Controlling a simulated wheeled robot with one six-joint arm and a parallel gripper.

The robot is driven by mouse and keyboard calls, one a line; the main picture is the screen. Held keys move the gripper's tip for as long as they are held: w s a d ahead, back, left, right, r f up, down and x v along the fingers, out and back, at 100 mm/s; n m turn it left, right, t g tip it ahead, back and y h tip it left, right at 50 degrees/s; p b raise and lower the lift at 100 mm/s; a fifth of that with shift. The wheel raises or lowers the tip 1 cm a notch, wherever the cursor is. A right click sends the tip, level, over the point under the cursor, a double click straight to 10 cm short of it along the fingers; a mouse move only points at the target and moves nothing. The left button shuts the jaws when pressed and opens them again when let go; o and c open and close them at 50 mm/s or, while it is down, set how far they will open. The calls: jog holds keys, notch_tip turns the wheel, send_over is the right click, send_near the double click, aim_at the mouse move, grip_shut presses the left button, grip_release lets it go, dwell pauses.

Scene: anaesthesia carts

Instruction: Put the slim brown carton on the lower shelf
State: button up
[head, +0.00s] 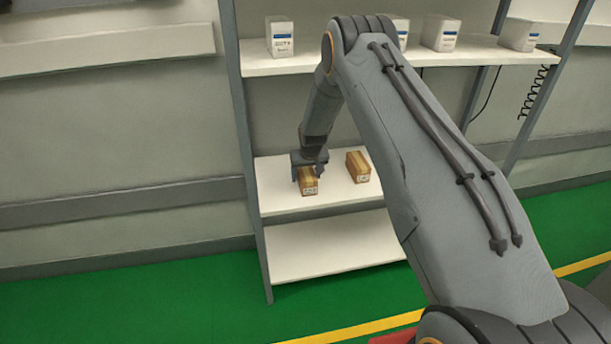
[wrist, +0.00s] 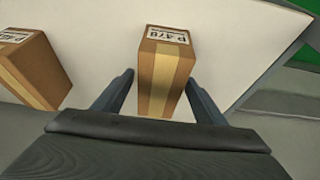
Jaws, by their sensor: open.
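A slim brown carton (head: 309,187) with a tan tape strip and a white label stands on the middle shelf board (head: 278,199), near its left end. My gripper (head: 309,170) is over it. In the wrist view the same carton (wrist: 165,70) lies between the two spread fingers of my gripper (wrist: 160,82), with a gap visible on its left side; contact on the right is unclear. The lower shelf (head: 330,245) below is bare and white.
A second brown carton (head: 358,167) stands to the right on the same board; it also shows at left in the wrist view (wrist: 35,70). White boxes (head: 280,36) stand on the upper shelf (head: 262,62). A grey upright (head: 243,130) borders the shelves at left.

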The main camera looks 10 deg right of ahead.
jog(key=shift+r, duration=0.15)
jog(key=shift+r, duration=0.25)
jog(key=b+v, duration=0.1)
jog(key=v, duration=1)
jog(key=shift+s+r+b, duration=0.1)
jog(key=shift+s+b, duration=0.1)
jog(key=shift+b, duration=0.15)
jog(key=s+r+g, duration=0.1)
jog(key=s+r, duration=0.2)
jog(key=s, duration=1)
jog(key=s+r+g, duration=0.1)
jog(key=s+r, duration=0.3)
jog(key=s, duration=1)
jog(key=s+r+g, duration=0.1)
jog(key=s+r, duration=0.3)
jog(key=s, duration=1)
jog(key=shift+g, duration=0.3)
jog(key=shift+d, duration=0.1)
